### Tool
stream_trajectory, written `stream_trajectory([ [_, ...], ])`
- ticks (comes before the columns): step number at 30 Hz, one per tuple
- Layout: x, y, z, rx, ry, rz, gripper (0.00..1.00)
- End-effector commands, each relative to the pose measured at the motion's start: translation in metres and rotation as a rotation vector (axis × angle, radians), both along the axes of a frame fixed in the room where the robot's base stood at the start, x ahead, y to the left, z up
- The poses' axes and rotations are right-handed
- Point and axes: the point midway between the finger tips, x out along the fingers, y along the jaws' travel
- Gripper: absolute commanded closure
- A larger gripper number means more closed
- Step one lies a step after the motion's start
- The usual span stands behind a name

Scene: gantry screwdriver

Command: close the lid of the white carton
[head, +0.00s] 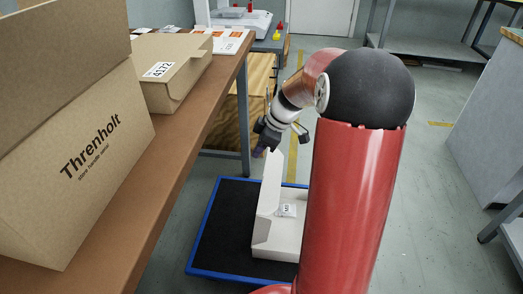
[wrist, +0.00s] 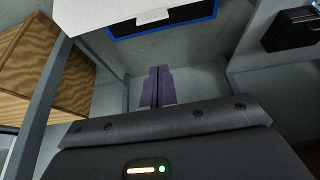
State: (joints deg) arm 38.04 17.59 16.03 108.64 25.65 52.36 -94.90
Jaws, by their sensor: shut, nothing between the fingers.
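The white carton (head: 276,238) stands on a black, blue-rimmed platform (head: 219,230) on the floor. A tall white panel, which looks like its raised lid (head: 269,185), stands upright at its left side, so the carton looks open. A small label shows inside. My arm's red column hides the carton's right part. My gripper (head: 259,151) is just above and left of the panel's top; I cannot tell if they touch. In the wrist view its purple fingers (wrist: 157,86) are together and empty.
A brown bench (head: 180,135) with cardboard boxes (head: 85,150) runs along the left. A wooden crate (head: 228,115) stands beyond the bench's end. Grey floor (head: 430,200) is open to the right, up to a grey cabinet (head: 485,140).

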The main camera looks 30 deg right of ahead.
Motion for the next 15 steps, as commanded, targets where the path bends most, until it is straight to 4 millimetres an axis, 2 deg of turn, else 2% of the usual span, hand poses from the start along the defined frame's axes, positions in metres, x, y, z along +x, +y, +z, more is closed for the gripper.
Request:
stream_trajectory([
  [3,0.005,0.011,-0.027,0.004,0.006,0.002,1.0],
  [10,0.017,0.028,-0.07,0.001,0.005,0.001,1.0],
  [12,0.009,0.013,-0.066,-0.002,0.002,-0.006,1.0],
  [15,0.001,0.003,-0.068,-0.001,0.003,-0.004,1.0],
])
